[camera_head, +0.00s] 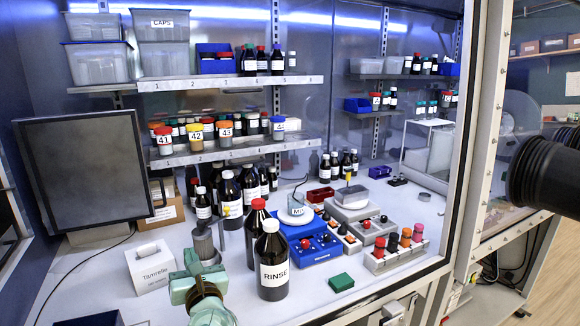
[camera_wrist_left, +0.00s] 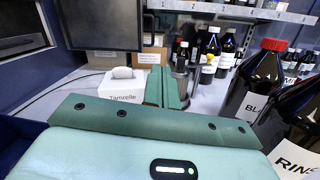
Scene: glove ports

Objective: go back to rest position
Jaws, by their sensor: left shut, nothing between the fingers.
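My left gripper (camera_head: 192,264) is in the lower left part of the head view, a pale green hand over the bench. Its fingers (camera_wrist_left: 163,88) are pressed together in the left wrist view, with nothing between them. It is just left of the white-labelled RINSE bottle (camera_head: 272,266) and right of the white Tamrelle box (camera_head: 151,268). A grey metal holder (camera_head: 206,244) stands just beyond the fingertips. My right gripper is not in view.
A blue device (camera_head: 310,243), a green block (camera_head: 341,282) and a rack of coloured-cap vials (camera_head: 400,250) stand to the right. A dark monitor (camera_head: 84,170) is at the left. Shelves (camera_head: 230,83) hold jars and bottles. The front bench near the green block is mostly clear.

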